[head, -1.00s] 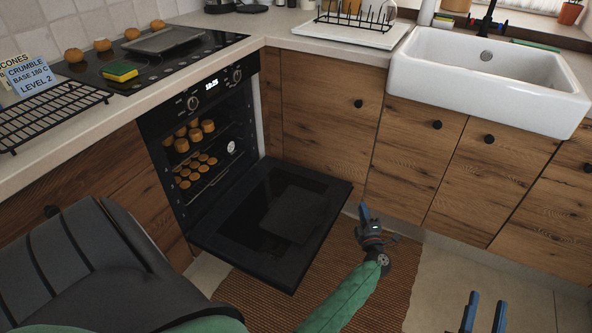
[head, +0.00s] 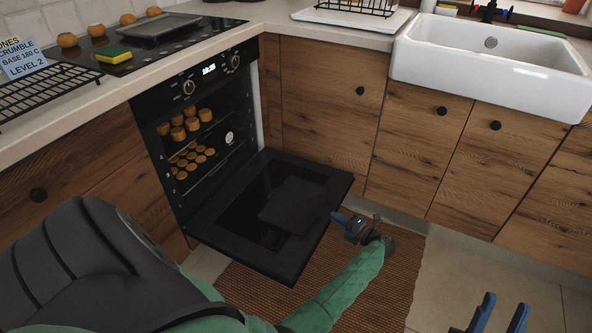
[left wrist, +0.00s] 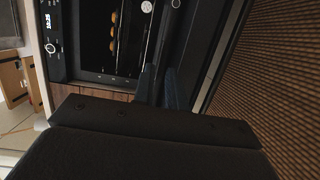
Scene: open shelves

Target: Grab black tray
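A flat dark square, which looks like the black tray (head: 293,203), lies on the lowered oven door (head: 262,262). It is hard to tell from the dark door. My left gripper (head: 340,217) is just right of the door's outer edge, with its blue fingers pointing left toward it. In the left wrist view my left gripper's fingers (left wrist: 161,88) sit close together beside the door, with nothing seen between them. How far they are parted is unclear. My right gripper (head: 501,312) is open and empty at the lower right, over the floor.
The oven (head: 205,125) is open, with several round baked pieces on its racks. A grey tray (head: 160,25) lies on the hob above. A wire rack (head: 50,90) is on the left counter. Wooden cabinets (head: 325,110) stand behind. A brown mat (head: 385,275) covers the floor.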

